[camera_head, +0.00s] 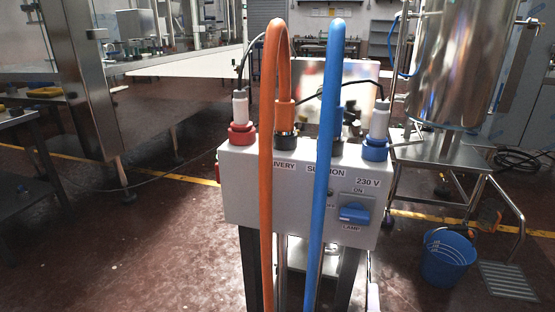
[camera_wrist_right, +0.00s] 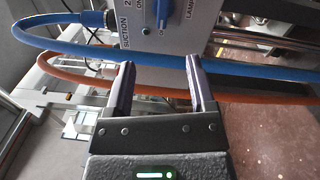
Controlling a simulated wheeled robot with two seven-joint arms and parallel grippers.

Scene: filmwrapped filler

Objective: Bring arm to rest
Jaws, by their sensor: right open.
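My right gripper (camera_wrist_right: 160,72) shows in the right wrist view with its two dark fingers apart and nothing held between them. A blue hose (camera_wrist_right: 235,68) and an orange hose (camera_wrist_right: 75,74) cross the view just beyond its fingertips; I cannot tell whether they touch. I cannot make out either gripper in the head view. There, a grey control box (camera_head: 240,190) on a stand fills the middle, with the orange hose (camera_head: 266,190) and the blue hose (camera_head: 322,180) arching up and down in front of it. My left gripper is not in view.
Behind the box to the right stand a steel tank (camera_head: 455,70), a wheeled steel frame (camera_head: 445,155) and a blue bucket (camera_head: 447,257). Steel tables and a large metal cabinet (camera_head: 90,75) are at left. The red floor (camera_head: 165,245) at lower left is clear.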

